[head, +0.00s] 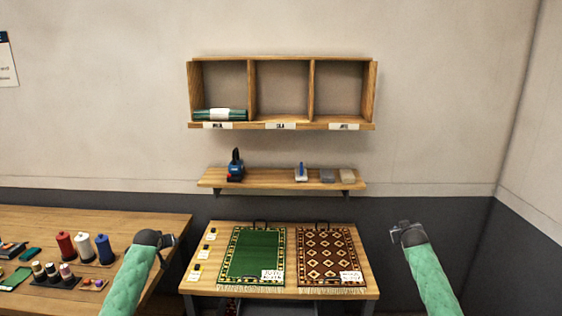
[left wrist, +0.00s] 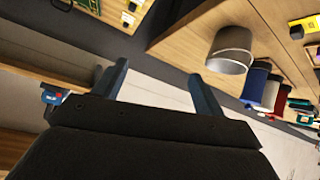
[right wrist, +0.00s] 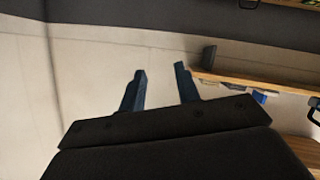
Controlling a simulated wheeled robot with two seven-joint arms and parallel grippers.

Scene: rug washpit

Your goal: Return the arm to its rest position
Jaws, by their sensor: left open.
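My left arm comes in from the left in a green sleeve. Its gripper (head: 170,240) is in the air between the left bench and the rug table. In the left wrist view its two fingers (left wrist: 160,88) are apart with nothing between them. My right arm, also green-sleeved, has its gripper (head: 402,227) raised to the right of the rug table. In the right wrist view its fingers (right wrist: 160,85) are apart and empty, with bare wall behind them.
The rug table (head: 188,288) holds a green rug (head: 255,253) and a brown patterned rug (head: 327,253). A shelf (head: 265,179) bears tools above it. A wall cubby (head: 251,90) holds a rolled green rug (head: 205,114). Thread spools (head: 104,249) stand on the left bench (head: 150,222).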

